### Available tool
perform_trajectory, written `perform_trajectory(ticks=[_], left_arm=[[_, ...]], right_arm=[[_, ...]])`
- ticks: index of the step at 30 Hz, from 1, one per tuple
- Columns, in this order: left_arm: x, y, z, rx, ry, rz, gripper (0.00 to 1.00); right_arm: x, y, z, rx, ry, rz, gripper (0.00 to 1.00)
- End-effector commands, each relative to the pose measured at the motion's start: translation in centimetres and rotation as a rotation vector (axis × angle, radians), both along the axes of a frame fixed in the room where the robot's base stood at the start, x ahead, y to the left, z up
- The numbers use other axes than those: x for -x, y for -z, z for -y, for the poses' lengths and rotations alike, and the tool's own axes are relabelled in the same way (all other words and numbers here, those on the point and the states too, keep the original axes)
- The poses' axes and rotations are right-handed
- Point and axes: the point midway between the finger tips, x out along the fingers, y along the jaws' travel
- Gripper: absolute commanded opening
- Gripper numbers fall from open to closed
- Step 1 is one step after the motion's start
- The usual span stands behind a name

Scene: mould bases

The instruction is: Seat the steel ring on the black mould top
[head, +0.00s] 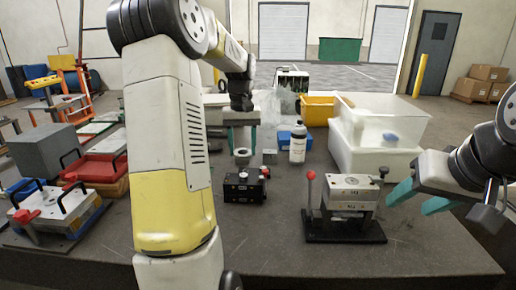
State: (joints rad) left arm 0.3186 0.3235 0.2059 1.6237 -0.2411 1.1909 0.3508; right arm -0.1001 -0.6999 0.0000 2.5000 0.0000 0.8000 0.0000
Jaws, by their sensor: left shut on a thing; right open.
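The black mould (245,188) stands on the table in the middle of the head view, with a small red part on its right side. My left gripper (242,147) points down from above, just beyond the mould in the picture. Its teal fingers are shut on a small grey steel ring (243,157). The ring shows just above the mould's top; I cannot tell whether they touch. My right gripper (420,198) is open and empty at the right, beside a grey steel mould.
The grey steel mould (352,190) on a black base, with a red-knobbed lever (311,190), stands right of centre. A white bottle (298,143) and white bins (370,150) stand behind. Red-and-grey moulds (100,168) lie at left. The table's front middle is clear.

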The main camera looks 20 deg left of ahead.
Motion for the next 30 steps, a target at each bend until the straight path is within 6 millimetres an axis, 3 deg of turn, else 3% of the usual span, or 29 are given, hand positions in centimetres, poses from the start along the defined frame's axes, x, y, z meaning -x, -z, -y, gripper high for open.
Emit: perform_trajectory(ticks=[18,30], left_arm=[[0.0,5.2,-0.1,-0.001,0.000,0.000,0.00],[0.0,5.8,0.0,0.000,0.001,0.000,0.00]], right_arm=[[0.0,0.0,0.0,0.000,0.000,0.000,0.52],[0.0,0.0,0.0,0.000,0.000,0.000,0.52]])
